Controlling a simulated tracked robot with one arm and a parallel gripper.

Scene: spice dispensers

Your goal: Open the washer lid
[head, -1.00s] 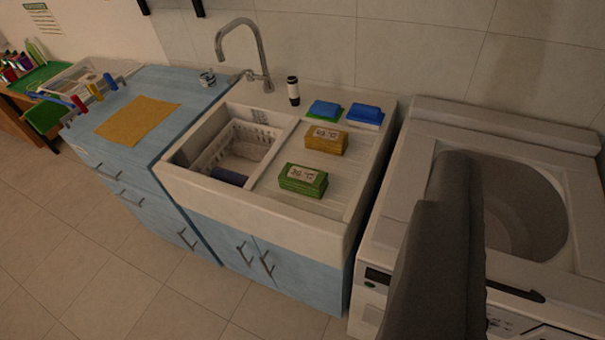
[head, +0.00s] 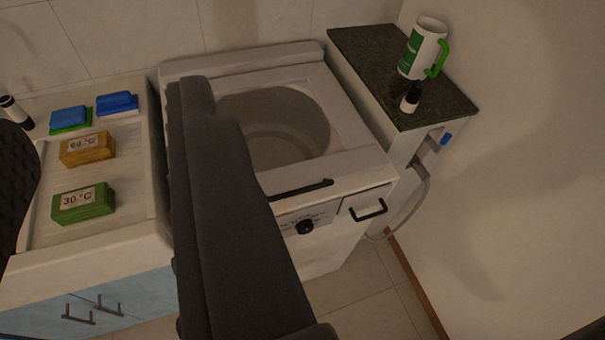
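The washer (head: 345,255) is a white top-loader in the middle of the head view. Its lid (head: 352,128) appears to lie flat on top. The round tub shows in its middle, but I cannot tell whether through a clear pane. A black handle bar (head: 300,189) runs along the lid's front edge. My gripper (head: 108,165) is close to the camera. One dark finger covers the washer's left part, and a textured dark finger shows at the left picture edge. The fingers are wide apart with nothing between them. Neither visibly holds the handle.
A sink counter (head: 125,215) stands left of the washer, with green (head: 83,204) and orange (head: 88,149) boxes and blue sponges (head: 117,103). On the right, a dark-topped shelf (head: 365,45) holds a white-green mug (head: 424,48) and a small dark bottle (head: 411,98). A wall closes off the right.

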